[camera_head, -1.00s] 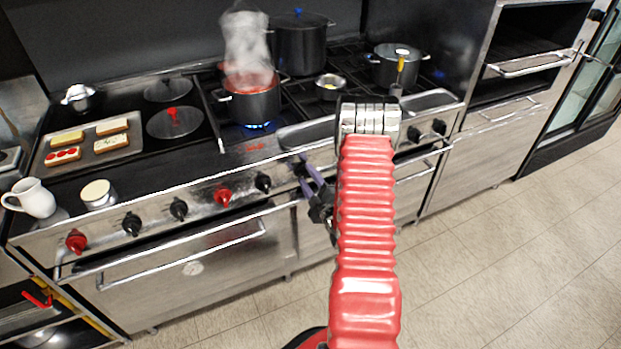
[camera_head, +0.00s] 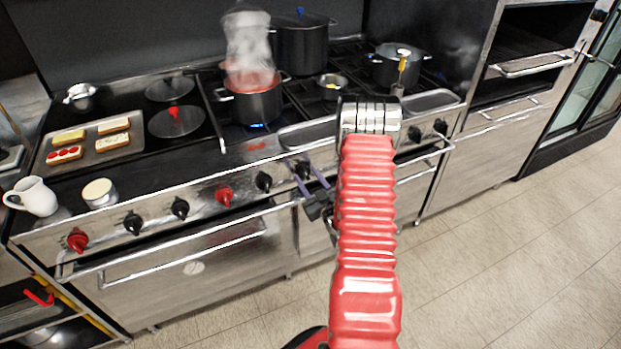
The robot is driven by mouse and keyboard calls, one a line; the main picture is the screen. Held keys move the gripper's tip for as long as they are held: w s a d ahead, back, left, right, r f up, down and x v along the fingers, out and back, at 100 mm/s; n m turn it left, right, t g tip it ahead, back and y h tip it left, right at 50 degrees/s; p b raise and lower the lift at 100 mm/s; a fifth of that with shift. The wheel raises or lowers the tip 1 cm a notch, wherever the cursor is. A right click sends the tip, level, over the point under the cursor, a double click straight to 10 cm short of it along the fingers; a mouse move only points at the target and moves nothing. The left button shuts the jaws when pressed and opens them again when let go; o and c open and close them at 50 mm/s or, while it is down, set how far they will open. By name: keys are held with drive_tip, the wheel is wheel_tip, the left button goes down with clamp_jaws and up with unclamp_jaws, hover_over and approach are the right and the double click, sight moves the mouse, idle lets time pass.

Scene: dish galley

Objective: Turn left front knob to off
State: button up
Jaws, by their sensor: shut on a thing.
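My gripper (camera_head: 312,178), with purplish fingers, is at the stove's front panel, left of my red arm. It is shut on a black knob (camera_head: 302,168), which shows between the fingertips and is partly covered. A black pot (camera_head: 252,101) with red contents and steam rising stands on the left front gas burner. A small blue flame (camera_head: 257,126) shows under its front edge. The knob's pointer and markings are too small to read.
A black knob (camera_head: 263,181) and a red knob (camera_head: 223,195) sit left of my gripper. The oven handle (camera_head: 180,250) runs below. A tall lidded pot (camera_head: 303,45) and another pot (camera_head: 398,64) stand behind. My arm hides part of the panel.

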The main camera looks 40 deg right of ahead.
drive_tip(key=shift+w+a+r+m, duration=0.1)
drive_tip(key=shift+w+m, duration=0.05)
drive_tip(key=shift+m, duration=0.5)
drive_tip(key=shift+w+r+m, duration=0.1)
drive_tip(key=shift+m, duration=0.55)
drive_tip(key=shift+r, duration=0.1)
drive_tip(key=o, duration=1.1)
drive_tip(key=shift+s+f, duration=0.1)
drive_tip(key=shift+f, duration=0.1)
drive_tip(key=shift+s, duration=0.1)
drive_tip(key=v, duration=1.3)
drive_tip(key=shift+s, duration=0.3)
